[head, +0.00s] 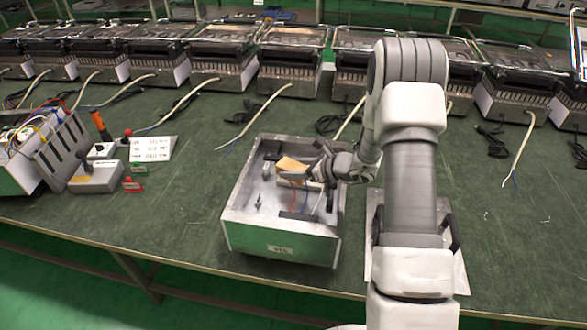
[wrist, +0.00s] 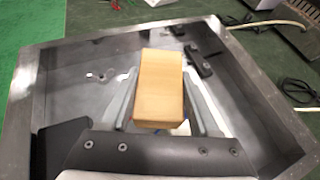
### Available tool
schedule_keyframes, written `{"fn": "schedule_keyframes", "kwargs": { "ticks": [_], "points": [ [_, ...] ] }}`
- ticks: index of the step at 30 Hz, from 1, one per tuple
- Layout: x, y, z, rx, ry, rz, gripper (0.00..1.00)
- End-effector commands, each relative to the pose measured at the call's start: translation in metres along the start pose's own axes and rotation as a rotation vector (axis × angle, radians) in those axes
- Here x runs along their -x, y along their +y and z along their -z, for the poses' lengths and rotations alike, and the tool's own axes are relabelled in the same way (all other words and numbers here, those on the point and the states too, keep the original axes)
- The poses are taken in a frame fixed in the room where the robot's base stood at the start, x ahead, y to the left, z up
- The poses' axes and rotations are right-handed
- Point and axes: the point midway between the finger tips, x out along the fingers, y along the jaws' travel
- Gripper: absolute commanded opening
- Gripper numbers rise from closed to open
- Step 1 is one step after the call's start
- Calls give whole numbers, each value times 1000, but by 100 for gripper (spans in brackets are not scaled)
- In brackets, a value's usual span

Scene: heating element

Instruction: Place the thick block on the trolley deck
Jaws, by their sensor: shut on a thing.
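The thick block is a tan, wood-coloured block (head: 291,164), tilted in the head view, at the open metal box (head: 232,214) on the bench. My gripper (head: 308,174) is shut on it. In the wrist view the block (wrist: 160,84) sits between the two grey fingers of my gripper (wrist: 163,98), over the box floor. I cannot tell whether the block touches the floor. A flat pale plate (head: 462,272) with dark handles lies right of the box, mostly hidden by my arm. I cannot tell whether it is the trolley deck.
Small dark fittings (wrist: 200,62) and wires lie inside the box, whose walls stand around the block. A control box (head: 97,177) and wired unit (head: 40,155) are at left. Several heater units (head: 290,58) line the back. The green bench (head: 520,225) is mostly clear at right.

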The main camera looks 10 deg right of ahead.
Motion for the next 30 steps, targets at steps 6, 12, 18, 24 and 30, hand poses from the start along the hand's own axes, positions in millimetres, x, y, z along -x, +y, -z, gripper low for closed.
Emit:
{"fn": "schedule_keyframes", "kwargs": {
  "ticks": [6, 12, 18, 24, 30],
  "points": [
    [-3, 0, 5, 0, 0, 0, 3],
    [-5, 0, 9, 0, 0, 0, 3],
    [-6, 0, 10, 0, 0, 0, 3],
    [-6, 0, 10, 0, 1, 0, 92],
    [-6, 0, 10, 0, 1, 0, 92]
  ]
}}
